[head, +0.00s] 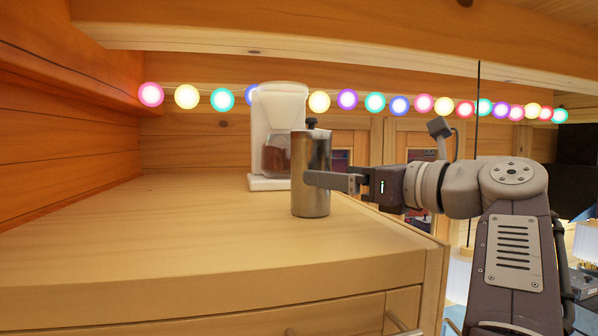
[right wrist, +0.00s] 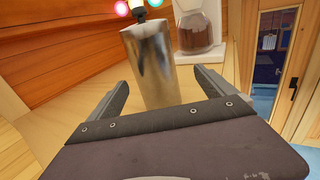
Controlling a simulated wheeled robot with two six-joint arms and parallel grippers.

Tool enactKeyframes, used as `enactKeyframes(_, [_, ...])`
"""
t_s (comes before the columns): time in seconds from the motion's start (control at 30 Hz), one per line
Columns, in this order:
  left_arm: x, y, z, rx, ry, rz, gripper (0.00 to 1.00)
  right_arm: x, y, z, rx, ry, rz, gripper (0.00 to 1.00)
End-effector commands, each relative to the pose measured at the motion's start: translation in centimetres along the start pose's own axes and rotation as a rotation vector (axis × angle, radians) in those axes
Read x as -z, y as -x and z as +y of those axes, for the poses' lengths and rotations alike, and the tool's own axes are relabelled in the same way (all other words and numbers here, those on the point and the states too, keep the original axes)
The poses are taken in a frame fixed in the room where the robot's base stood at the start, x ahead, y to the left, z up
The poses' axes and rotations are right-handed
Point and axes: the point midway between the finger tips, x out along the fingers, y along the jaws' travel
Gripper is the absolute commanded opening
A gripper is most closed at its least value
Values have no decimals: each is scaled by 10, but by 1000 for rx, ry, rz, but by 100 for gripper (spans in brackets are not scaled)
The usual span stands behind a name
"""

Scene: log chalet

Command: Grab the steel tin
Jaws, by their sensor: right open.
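The steel tin (head: 311,195) is a tall, shiny cylinder with a dark knob on top. It stands upright on the wooden cabinet top, in front of a white coffee maker. In the right wrist view the tin (right wrist: 152,62) stands between and just beyond the two fingers. My right gripper (head: 335,181) reaches in from the right at about the tin's mid-height, one finger passing across its front. In the right wrist view my gripper (right wrist: 164,85) is open, with a finger to each side of the tin. My left gripper is in neither view.
The white coffee maker (head: 277,110) with a brown-filled jug stands close behind the tin. The cabinet top (head: 150,240) is clear to the left. Its right edge runs under my right arm. A wooden beam (head: 330,50) and a string of coloured lights (head: 347,99) cross above.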

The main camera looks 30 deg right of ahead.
Motion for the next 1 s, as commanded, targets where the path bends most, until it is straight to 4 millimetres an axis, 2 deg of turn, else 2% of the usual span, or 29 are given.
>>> enactKeyframes(0.13, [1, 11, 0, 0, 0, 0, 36, -3, -24, 2, -7, -1, 1, 95])
enactKeyframes(0.37, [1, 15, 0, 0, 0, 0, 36, -3, -36, 2, -4, 0, 0, 95])
enactKeyframes(0.5, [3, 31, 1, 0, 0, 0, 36, -6, -62, 7, -8, -1, 2, 95])
enactKeyframes(0.6, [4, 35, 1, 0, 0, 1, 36, -4, -77, 6, -6, 0, 1, 95])
enactKeyframes(0.87, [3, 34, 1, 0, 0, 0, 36, -1, -83, 4, 0, 2, 1, 95])
enactKeyframes(0.9, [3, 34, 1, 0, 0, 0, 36, -1, -83, 4, 0, 2, 1, 89])
enactKeyframes(1.0, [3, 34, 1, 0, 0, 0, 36, -1, -83, 4, -1, 2, 0, 61])
